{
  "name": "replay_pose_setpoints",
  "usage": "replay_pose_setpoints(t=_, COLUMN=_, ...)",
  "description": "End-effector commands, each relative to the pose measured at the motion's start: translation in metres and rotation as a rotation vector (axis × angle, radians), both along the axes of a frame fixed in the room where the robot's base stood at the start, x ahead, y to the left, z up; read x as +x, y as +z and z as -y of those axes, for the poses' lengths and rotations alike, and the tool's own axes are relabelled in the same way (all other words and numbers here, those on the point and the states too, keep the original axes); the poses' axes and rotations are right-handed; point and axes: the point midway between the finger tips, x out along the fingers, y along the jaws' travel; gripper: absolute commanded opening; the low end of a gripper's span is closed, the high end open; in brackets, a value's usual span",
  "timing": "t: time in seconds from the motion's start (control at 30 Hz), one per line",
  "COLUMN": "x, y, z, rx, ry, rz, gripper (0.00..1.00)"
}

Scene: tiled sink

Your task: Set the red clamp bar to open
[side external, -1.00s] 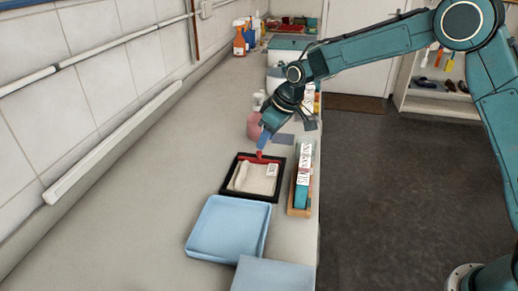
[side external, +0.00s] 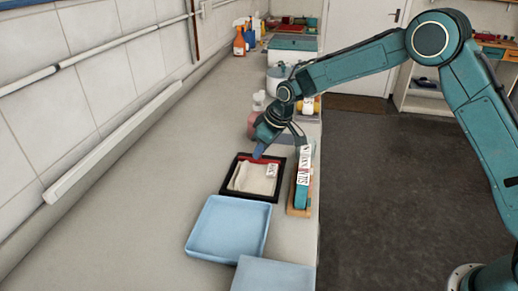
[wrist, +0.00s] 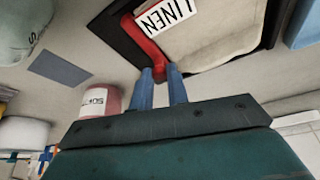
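The red clamp bar (wrist: 148,42) lies along the edge of a black frame (side external: 231,191) that holds a pale cloth (side external: 254,179) with a white LINEN label (wrist: 168,14). In the side view a strip of the red bar (side external: 272,161) shows at the frame's far edge. My gripper (side external: 257,155) points down at this edge and hides part of the bar. In the wrist view my two blue fingers (wrist: 162,74) stand a narrow gap apart, with the bar's red end at their tips. I cannot tell whether they press on it.
A light blue tray (side external: 208,249) sits in front of the frame. A wooden holder with a lettered box (side external: 303,178) stands close on the right. A pink container (wrist: 98,98) and a grey-blue flat square (wrist: 60,68) are near my gripper. The counter to the left is clear.

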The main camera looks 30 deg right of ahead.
Motion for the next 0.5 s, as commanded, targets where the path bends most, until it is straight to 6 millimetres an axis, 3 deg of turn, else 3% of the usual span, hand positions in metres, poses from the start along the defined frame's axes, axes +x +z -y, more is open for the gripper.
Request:
replay_pose_setpoints(t=0.27, x=0.001, y=0.0, z=0.002, rx=0.0, ry=0.0, rz=0.0, gripper=0.0)
replay_pose_setpoints(t=0.5, x=0.018, y=0.0, z=0.018, rx=0.0, ry=-0.004, rz=0.001, gripper=0.0)
